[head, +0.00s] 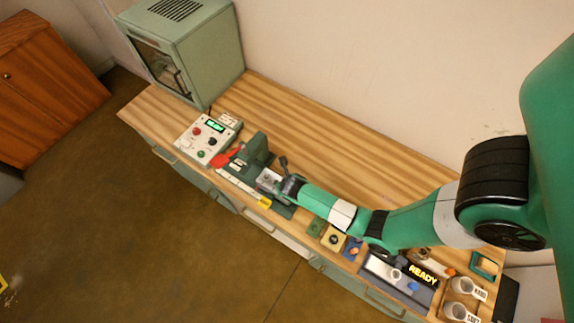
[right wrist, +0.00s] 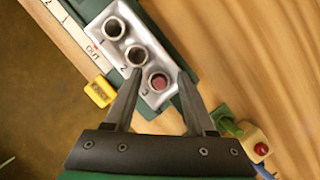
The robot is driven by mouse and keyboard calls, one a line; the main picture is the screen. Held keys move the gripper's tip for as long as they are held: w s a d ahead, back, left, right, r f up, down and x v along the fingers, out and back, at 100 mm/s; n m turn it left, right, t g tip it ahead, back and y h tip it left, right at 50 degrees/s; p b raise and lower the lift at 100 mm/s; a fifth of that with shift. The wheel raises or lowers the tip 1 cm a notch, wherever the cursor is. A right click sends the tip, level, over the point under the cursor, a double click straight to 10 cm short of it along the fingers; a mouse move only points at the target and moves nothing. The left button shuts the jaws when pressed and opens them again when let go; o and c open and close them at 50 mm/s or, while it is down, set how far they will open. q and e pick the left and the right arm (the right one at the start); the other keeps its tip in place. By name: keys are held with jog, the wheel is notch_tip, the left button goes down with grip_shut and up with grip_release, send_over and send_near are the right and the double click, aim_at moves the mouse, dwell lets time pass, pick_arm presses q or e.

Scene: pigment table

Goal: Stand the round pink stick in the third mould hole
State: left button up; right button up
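The metal mould (right wrist: 115,22) with three numbered holes fills the upper middle of the right wrist view; it also shows small in the head view (head: 268,178). Holes one (right wrist: 113,28) and two (right wrist: 137,55) look empty. The round pink stick (right wrist: 159,82) shows as a pink disc inside the rim of the third hole; how far it stands out I cannot tell. My right gripper (right wrist: 159,76) is open, with its fingers on either side of the third hole and apart from the stick. My left gripper is not in view.
A green press (head: 257,149) and a control box (head: 208,138) stand left of the mould. A yellow block (right wrist: 100,91) lies by the scale strip. Small coloured blocks, a tray with a READY sign (head: 424,274) and cups (head: 462,285) lie to the right. The table's back is clear.

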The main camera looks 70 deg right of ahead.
jog(key=p+v, duration=0.3)
jog(key=v, duration=0.8)
jog(key=shift+a+r, duration=0.15)
jog(key=shift+r, duration=0.15)
jog(key=shift+s, duration=0.1)
dwell(0.6)
